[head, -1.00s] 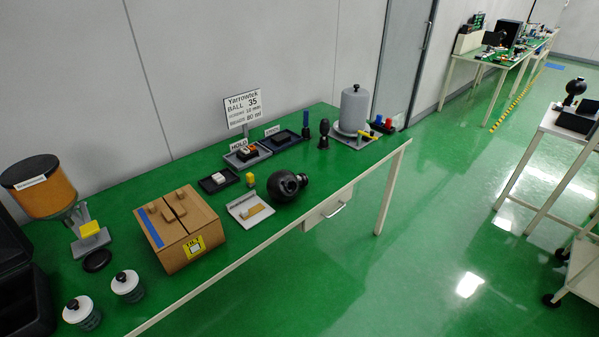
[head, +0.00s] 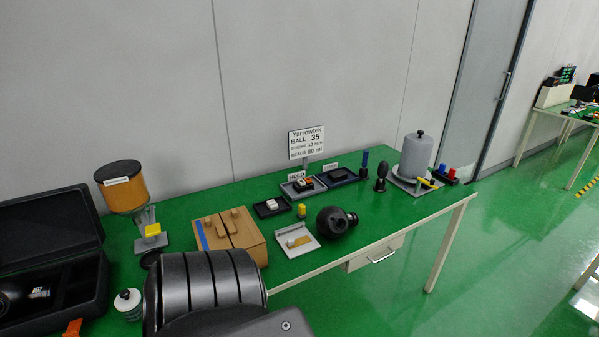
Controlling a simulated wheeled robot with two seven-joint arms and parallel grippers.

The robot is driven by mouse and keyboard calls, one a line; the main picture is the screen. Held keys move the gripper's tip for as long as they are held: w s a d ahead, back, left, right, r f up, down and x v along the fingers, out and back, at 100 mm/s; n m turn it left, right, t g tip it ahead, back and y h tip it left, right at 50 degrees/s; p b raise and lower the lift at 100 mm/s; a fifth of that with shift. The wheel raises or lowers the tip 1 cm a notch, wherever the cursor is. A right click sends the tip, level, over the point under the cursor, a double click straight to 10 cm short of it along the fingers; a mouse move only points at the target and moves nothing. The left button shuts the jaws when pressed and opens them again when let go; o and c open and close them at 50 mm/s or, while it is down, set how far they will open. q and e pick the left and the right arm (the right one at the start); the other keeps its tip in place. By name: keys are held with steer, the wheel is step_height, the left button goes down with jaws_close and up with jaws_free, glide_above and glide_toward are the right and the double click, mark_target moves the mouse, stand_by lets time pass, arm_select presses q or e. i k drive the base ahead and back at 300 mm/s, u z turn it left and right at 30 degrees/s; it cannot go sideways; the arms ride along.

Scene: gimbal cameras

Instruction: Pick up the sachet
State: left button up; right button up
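I cannot make out a sachet for certain. A small tan piece (head: 299,241) lies in a shallow white tray (head: 313,246) near the front of the green table and may be it. The tray sits between a cardboard box (head: 250,243) and a round black ball-shaped device (head: 331,223). Neither of my grippers is in view. A large dark ribbed part, apparently my own arm, covers the bottom centre and hides the table's near-left edge.
An open black case (head: 75,270) fills the left. A hopper with an orange body (head: 125,188) stands behind a white-lidded jar (head: 128,304). Dark trays (head: 271,207), a sign (head: 306,142) and a grey cylinder (head: 416,157) stand further back. Open green floor lies at right.

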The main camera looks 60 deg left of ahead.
mark_target(272, 205)
steer(key=i, duration=3.1)
steer(key=u, duration=3)
